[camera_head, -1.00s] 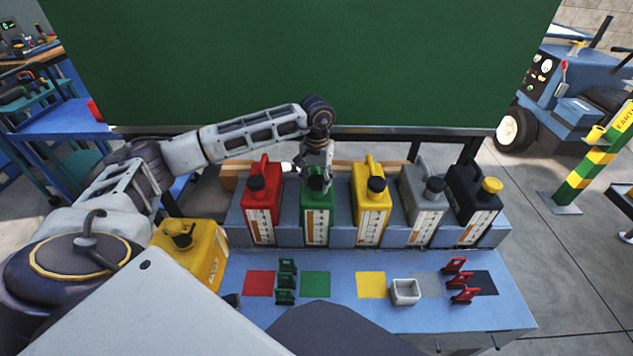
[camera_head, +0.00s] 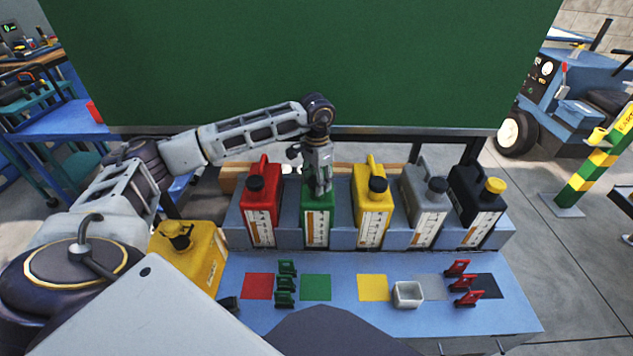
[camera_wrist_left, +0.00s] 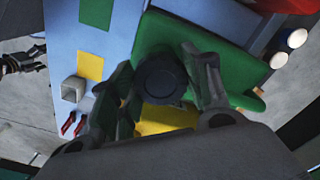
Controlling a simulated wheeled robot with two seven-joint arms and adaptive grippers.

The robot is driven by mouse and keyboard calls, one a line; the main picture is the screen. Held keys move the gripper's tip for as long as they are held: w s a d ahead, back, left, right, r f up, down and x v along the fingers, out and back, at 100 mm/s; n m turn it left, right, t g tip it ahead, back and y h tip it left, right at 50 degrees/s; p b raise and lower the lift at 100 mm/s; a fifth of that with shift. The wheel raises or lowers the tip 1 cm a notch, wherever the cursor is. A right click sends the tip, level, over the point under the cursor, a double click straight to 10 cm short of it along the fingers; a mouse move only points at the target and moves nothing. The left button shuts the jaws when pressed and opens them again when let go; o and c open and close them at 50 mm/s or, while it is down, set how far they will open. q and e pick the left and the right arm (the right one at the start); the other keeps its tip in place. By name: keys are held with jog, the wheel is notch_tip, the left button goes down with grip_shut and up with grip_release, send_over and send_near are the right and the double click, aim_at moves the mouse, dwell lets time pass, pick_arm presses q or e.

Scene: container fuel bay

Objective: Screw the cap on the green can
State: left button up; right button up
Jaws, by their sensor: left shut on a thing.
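The green can (camera_head: 317,222) stands in the rack between the red and yellow cans. My left gripper (camera_head: 320,190) points down over its top, with its fingers at the neck. In the left wrist view, the fingers are shut around a round black cap (camera_wrist_left: 161,77), one on each side. The cap lies over the top of the green can (camera_wrist_left: 222,68); whether its thread is seated is hidden. A dark jawed shape (camera_wrist_left: 22,60) at the left edge of the wrist view looks like my right gripper; its jaws are unclear.
Red (camera_head: 261,215), yellow (camera_head: 372,215), grey (camera_head: 424,212) and black (camera_head: 474,212) capped cans stand in the rack. Green clips (camera_head: 285,284), red clips (camera_head: 463,284) and a white box (camera_head: 407,294) are on the blue table (camera_head: 330,318). A larger yellow can (camera_head: 197,262) stands at left.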

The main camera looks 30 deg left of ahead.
pick_arm(q)
jog(key=shift+w+r+m, duration=0.1)
jog(key=shift+w+m, duration=0.1)
jog(key=shift+m, duration=0.1)
jog(key=o, duration=0.9)
jog(key=shift+d, duration=0.1)
pick_arm(e)
jog(key=shift+w+r, duration=0.1)
jog(key=shift+r, duration=0.25)
pick_arm(q)
jog(key=shift+s, duration=0.1)
pick_arm(e)
jog(key=shift+d, duration=0.1)
